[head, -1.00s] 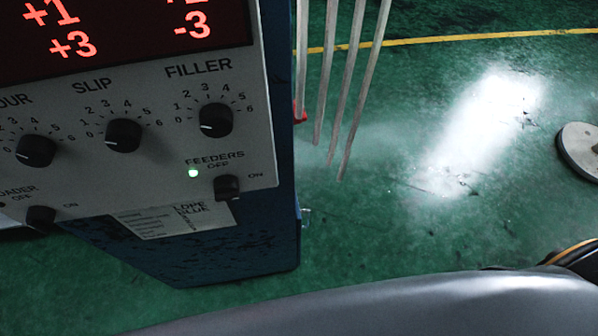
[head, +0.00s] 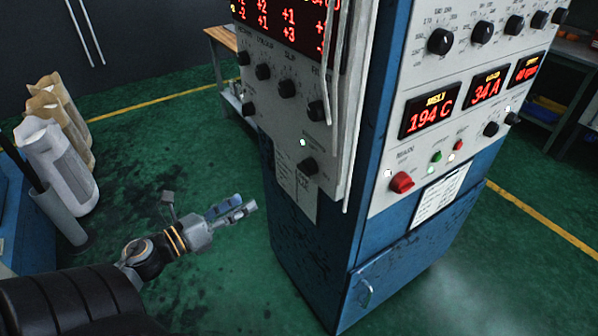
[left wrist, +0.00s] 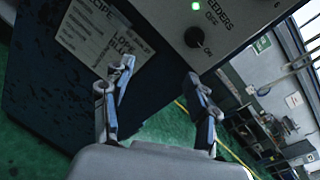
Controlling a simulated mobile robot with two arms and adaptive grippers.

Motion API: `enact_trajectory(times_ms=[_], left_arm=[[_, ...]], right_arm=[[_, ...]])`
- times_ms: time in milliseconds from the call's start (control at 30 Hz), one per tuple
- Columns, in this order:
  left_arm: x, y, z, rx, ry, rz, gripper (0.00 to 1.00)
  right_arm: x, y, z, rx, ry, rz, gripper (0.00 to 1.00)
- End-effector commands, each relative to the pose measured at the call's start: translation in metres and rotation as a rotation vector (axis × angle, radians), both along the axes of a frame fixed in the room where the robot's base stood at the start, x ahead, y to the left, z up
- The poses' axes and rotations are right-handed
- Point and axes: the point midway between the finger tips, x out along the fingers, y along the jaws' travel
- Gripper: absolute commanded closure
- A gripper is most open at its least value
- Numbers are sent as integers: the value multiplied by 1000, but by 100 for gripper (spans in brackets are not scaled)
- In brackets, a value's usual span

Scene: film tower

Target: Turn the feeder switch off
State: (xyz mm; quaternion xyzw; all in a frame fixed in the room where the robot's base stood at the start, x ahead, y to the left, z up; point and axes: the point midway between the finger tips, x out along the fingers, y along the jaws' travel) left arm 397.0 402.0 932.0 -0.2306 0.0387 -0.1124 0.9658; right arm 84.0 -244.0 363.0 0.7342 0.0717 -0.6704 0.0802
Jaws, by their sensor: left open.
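The feeder switch (head: 309,166) is a small black knob low on the side panel of the blue cabinet. A green lamp (head: 303,142) glows above it. In the left wrist view the knob (left wrist: 195,37) sits between the OFF and ON labels; I cannot clearly read which way it points. My left gripper (head: 250,208) is open and empty, left of the cabinet and lower than the switch, apart from it. In the left wrist view its fingers (left wrist: 160,70) spread below the panel. My right gripper is not in view.
The blue cabinet (head: 310,245) stands in the middle, with pale rods hanging before its corner. Its front panel carries a red main switch (head: 401,182). Paper sacks (head: 62,165) stand on the left. Green floor is open between the sacks and the cabinet.

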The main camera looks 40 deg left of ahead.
Motion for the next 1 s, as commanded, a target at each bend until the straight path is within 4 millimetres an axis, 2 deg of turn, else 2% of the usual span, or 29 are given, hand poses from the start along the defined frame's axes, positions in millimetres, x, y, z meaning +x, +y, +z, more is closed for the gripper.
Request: enact_trajectory(times_ms=[33,100,233,367,700,1000], left_arm=[[-2,-11,19,88,-35,-44,41],[-4,-21,35,181,-71,-85,41],[-4,-32,50,261,-104,-122,41],[9,-38,53,266,-108,-125,41],[73,-60,55,263,-109,-123,41],[112,-75,52,259,-106,-121,41]], right_arm=[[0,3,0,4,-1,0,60],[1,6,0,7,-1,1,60],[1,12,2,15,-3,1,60],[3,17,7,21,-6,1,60],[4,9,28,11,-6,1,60],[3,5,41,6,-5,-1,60]])
